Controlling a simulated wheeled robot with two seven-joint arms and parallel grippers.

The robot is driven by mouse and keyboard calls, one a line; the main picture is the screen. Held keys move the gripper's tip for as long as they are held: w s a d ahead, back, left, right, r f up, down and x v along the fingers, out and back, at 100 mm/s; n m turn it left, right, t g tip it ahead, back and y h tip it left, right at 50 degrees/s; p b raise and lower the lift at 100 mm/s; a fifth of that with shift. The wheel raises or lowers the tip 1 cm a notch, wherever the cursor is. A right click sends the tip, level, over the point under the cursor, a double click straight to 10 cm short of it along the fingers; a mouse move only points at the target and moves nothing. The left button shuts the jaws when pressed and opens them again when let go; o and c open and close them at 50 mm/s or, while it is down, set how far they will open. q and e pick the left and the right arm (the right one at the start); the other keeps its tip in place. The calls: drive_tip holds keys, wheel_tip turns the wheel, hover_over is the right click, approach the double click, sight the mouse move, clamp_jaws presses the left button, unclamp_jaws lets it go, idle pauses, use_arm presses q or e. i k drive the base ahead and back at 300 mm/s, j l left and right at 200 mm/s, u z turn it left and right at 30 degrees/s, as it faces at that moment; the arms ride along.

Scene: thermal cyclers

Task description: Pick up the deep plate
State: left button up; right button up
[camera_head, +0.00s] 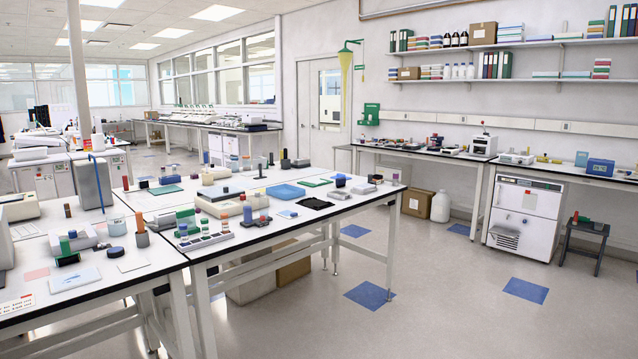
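No object can be made out for certain as the deep plate; the things on the benches are small at this distance. Several low, flat items lie on the central bench (350,214). Among them are a blue tray-like item (285,191), a green flat piece (165,189) and a black flat piece (315,203). A pale flat plate-like item (75,278) lies on the near left bench (118,283). Neither of my grippers is in view.
Racks and small instruments crowd the left part of the central bench. A wall bench (450,157) with devices runs along the right, with a white under-bench unit (525,215) and a dark stool (586,228). Cardboard boxes and a white jug (440,205) stand low. The right foreground floor is clear.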

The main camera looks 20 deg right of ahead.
sight(364, 186)
drive_tip(key=i+l+z, duration=0.35)
drive_tip(key=l, duration=0.15)
drive_tip(key=i+l+z, duration=0.8)
drive_tip(key=i+z, duration=0.2)
drive_tip(key=i, duration=0.25)
drive_tip(key=i+z, duration=0.35)
drive_tip(key=i, duration=0.8)
drive_tip(key=i+l+u, duration=0.1)
drive_tip(key=i, duration=0.7)
drive_tip(key=i+l+u, duration=0.15)
drive_tip(key=i+u, duration=0.3)
drive_tip(key=i+l+u, duration=1.25)
drive_tip(key=l, duration=0.1)
